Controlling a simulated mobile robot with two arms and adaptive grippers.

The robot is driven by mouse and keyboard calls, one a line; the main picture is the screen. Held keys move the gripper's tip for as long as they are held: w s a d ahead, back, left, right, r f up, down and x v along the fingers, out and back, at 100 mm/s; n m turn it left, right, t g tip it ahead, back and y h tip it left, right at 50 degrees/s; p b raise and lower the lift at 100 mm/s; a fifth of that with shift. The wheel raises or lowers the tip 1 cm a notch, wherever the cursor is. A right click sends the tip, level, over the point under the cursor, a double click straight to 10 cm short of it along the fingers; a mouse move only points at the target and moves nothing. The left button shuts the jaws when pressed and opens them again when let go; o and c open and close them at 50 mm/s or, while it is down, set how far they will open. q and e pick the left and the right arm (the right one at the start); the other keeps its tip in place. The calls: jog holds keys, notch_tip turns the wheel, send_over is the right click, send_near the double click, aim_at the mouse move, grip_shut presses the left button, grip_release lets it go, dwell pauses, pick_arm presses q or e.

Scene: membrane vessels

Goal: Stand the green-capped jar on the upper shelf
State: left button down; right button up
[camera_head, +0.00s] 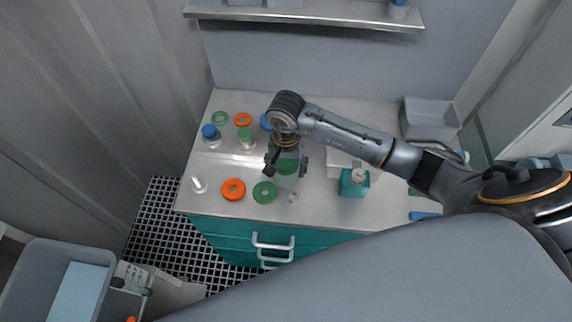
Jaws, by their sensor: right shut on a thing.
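The green-capped jar (287,168) stands near the front middle of the bench, with its green cap up and its body partly hidden. My right gripper (286,165) comes down over it and is shut on it, one finger on each side. I cannot tell whether the jar touches the bench. Another green-topped vessel (245,136) stands farther back to the left. The upper shelf (310,13) runs across the top of the view, with a few vessels on it cut off by the frame. My left gripper is not in view.
Blue-capped jar (210,134) stands at the left. Orange ring (233,189) and green ring (265,192) lie near the bench's front edge. A grey bin (430,117) is at the back right.

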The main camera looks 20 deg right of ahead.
jog(key=shift+f, duration=0.25)
jog(key=o, duration=1.2)
jog(key=shift+r, duration=0.1)
jog(key=shift+o, duration=0.2)
jog(key=shift+r, duration=0.1)
